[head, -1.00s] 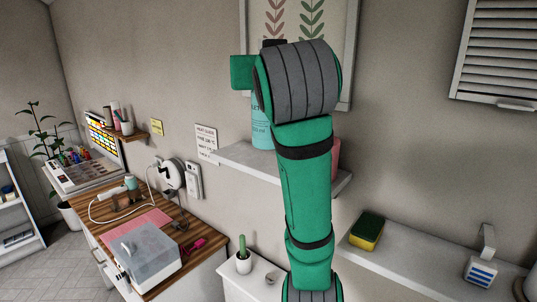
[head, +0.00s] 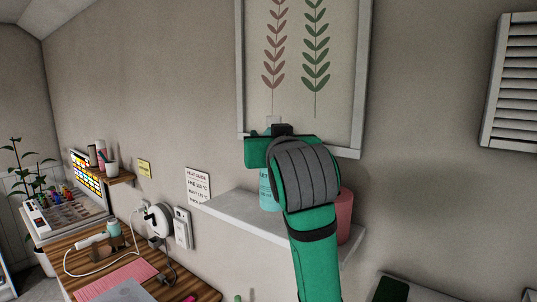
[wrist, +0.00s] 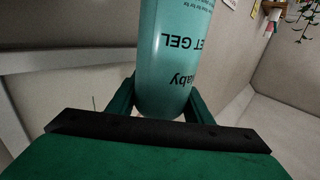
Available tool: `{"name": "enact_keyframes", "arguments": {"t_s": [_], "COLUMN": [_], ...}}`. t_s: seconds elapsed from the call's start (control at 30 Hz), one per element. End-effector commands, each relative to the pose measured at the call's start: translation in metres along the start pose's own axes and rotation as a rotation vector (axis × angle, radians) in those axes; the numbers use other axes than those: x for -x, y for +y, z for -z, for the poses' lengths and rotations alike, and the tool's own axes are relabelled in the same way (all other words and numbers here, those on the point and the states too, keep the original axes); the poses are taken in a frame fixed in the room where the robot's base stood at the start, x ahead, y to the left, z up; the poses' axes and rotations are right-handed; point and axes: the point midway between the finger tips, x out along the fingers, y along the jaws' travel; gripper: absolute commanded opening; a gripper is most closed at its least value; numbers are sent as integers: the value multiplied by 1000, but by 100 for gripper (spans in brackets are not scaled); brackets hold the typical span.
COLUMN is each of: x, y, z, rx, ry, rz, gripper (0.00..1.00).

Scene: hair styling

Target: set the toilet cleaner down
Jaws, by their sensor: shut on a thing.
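The toilet cleaner is a teal bottle with dark print. In the wrist view the bottle (wrist: 175,60) stands between the two green fingers of my gripper (wrist: 160,100), which are shut on it. In the head view part of the bottle (head: 267,188) shows left of my green arm, at the white wall shelf (head: 225,205). My arm hides the rest of it and most of the gripper. I cannot tell whether its base touches the shelf.
A pink container (head: 344,215) stands on the shelf just right of my arm. A leaf picture (head: 368,70) hangs above. A paper sign (head: 198,186) is on the wall to the left. A wooden counter (head: 190,275) with tools lies lower left.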

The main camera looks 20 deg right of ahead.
Motion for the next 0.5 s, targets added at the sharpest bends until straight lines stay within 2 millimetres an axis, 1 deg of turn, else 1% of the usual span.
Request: {"name": "enact_keyframes", "arguments": {"t_s": [0.27, 0.4, 0.5], "x": [-4, -5, -5], "y": [3, 6, 4], "z": [-13, -33, -44], "rx": [0, -1, -1], "ry": [2, 0, 1], "rz": [0, -3, -1], "gripper": [0, 0, 0]}}
